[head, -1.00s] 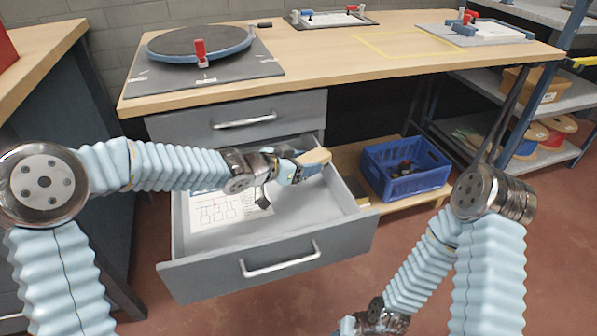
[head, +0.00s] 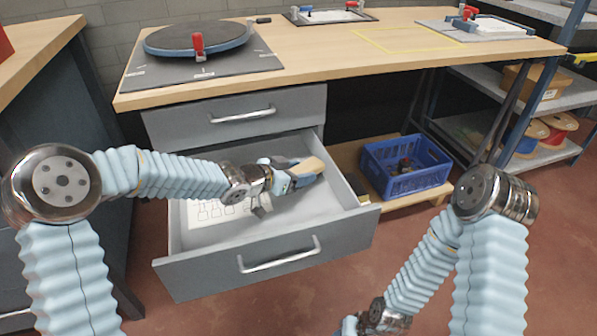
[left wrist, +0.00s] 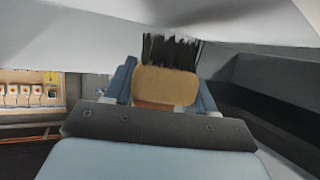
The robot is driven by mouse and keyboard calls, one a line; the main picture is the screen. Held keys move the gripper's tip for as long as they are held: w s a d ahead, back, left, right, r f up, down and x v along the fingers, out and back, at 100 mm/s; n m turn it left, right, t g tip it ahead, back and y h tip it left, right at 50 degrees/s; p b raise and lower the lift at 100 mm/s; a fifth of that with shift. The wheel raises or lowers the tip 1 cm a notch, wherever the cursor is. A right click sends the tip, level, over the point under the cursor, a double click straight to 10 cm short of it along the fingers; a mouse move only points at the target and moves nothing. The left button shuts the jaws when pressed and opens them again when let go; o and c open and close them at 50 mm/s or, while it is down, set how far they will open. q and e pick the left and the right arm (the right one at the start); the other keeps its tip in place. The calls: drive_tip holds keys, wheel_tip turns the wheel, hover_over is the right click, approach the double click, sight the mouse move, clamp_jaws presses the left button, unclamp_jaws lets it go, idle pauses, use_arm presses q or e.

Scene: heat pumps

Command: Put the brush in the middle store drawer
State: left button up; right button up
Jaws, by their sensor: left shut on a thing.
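The brush shows in the head view as a tan wooden block (head: 307,168) and in the left wrist view as a tan block with dark bristles (left wrist: 168,84). My left gripper (head: 300,172) is shut on it, inside the open drawer (head: 210,265). This drawer lies below a closed drawer (head: 235,112) in the workbench. In the left wrist view the gripper's fingers (left wrist: 165,92) flank the block. I cannot tell whether the brush touches the drawer floor. My right arm is at the lower right, and its fingertips are not clearly shown.
A paper with a diagram (head: 215,213) lies in the open drawer, partly under my left arm. A blue crate (head: 408,182) stands on a low shelf to the right. The bench top (head: 330,48) holds a round turntable (head: 198,40). The drawer's right part is clear.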

use_arm(q)
drive_tip(key=shift+f, duration=0.25)
drive_tip(key=o, duration=1.2)
drive_tip(key=shift+r, duration=0.1)
drive_tip(key=shift+r, duration=0.35)
drive_tip(key=p+v, duration=0.4)
drive_tip(key=v, duration=0.8)
drive_tip(key=shift+r, duration=0.25)
